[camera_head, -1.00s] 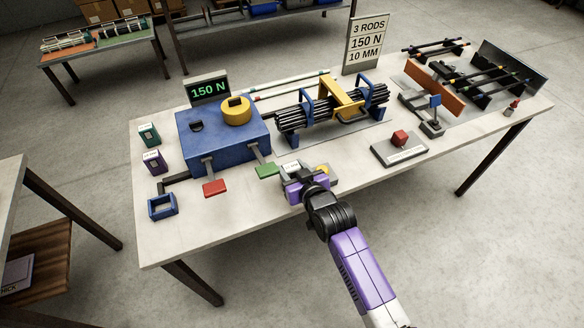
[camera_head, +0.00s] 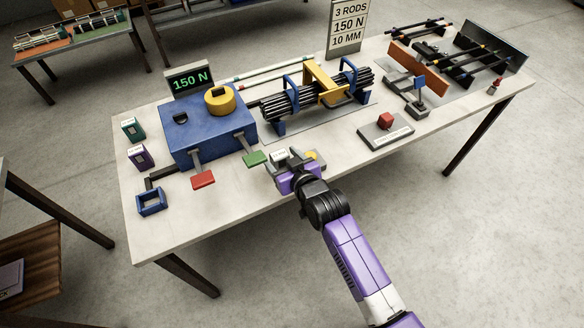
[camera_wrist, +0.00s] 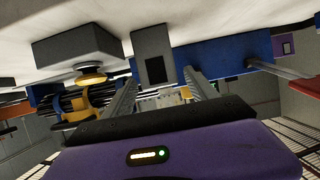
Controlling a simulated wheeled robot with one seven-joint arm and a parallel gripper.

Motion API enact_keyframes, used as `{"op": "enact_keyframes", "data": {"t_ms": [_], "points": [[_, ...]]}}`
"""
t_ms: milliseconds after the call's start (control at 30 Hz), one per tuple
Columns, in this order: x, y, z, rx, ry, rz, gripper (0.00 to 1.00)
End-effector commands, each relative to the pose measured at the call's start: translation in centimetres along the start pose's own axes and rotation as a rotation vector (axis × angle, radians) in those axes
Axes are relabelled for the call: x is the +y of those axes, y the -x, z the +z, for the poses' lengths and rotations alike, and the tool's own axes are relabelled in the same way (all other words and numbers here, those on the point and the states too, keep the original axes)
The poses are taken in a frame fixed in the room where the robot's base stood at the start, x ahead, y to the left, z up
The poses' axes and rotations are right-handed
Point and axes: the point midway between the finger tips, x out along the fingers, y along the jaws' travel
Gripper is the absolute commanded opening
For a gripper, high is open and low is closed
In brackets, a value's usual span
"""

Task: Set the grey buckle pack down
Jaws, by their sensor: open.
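The grey buckle pack (camera_head: 281,155) is a small grey block with a pale label, at the table's near edge in the head view. In the wrist view, which looks upside down, the pack (camera_wrist: 153,48) shows a dark square panel, and its base appears to meet the pale tabletop. My gripper (camera_head: 291,170) is low over the near edge, right at the pack. In the wrist view its two ribbed fingers (camera_wrist: 160,95) stand apart, one to each side of the pack's lower picture end. My purple gripper body hides part of the pack in the head view.
A grey box with a yellow button (camera_head: 312,155) stands close to the right of the pack. A green pad (camera_head: 255,158) and red pad (camera_head: 203,180) reach out from the blue machine (camera_head: 205,135). Teal (camera_head: 132,129) and purple (camera_head: 141,156) packs stand at left.

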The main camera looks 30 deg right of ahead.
Motion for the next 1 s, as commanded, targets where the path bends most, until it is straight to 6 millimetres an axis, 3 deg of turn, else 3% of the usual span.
{"op": "enact_keyframes", "data": {"t_ms": [300, 500, 700, 1000], "points": [[-0.1, 6.3, 0.1, 0.001, -0.003, -0.001, 0.67], [-0.1, 9.3, 0.1, 0.000, -0.001, -0.001, 0.67], [0.0, 10.6, 0.1, 0.000, 0.000, 0.000, 0.67], [-0.1, 11.0, 0.3, -0.001, -0.003, 0.000, 0.67]]}}
